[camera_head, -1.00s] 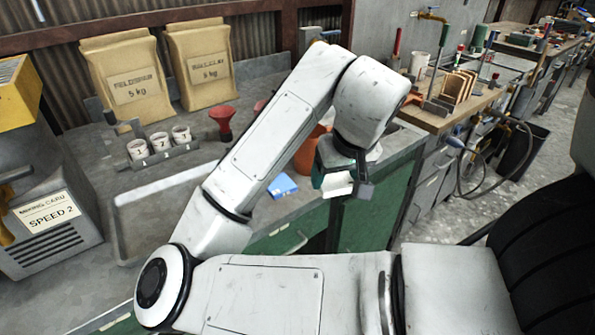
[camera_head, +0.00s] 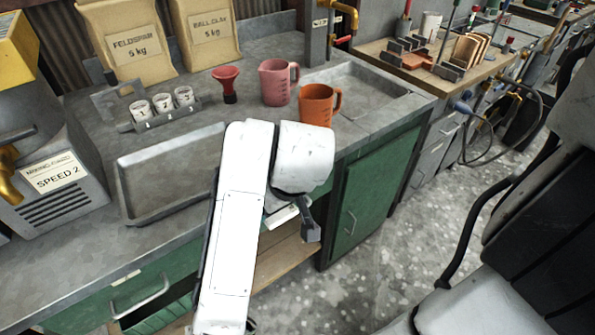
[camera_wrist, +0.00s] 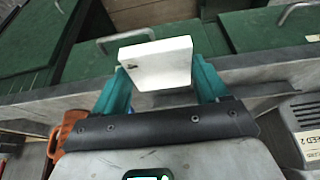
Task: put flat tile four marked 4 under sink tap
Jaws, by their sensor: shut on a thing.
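My gripper (camera_wrist: 158,82) is shut on a flat white tile (camera_wrist: 157,62), held between its teal fingers in the wrist view. A small dark speck shows on the tile, but I cannot read a 4. In the head view my arm hides most of the gripper. Only a pale edge of the tile (camera_head: 283,214) shows below the wrist, in front of the cabinet and below counter height. The sink tap (camera_head: 345,16), yellow with red handles, stands at the back of the counter. The shallow grey sink basin (camera_head: 392,104) lies in front of it, up and right of my gripper.
A pink jug (camera_head: 275,82) and an orange jug (camera_head: 318,105) stand left of and near the basin. A red funnel (camera_head: 228,84), a rack of numbered cups (camera_head: 160,118), a grey tray (camera_head: 122,190) and a mixer (camera_head: 50,180) are further left. A green cabinet door (camera_head: 375,195) is right of my arm.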

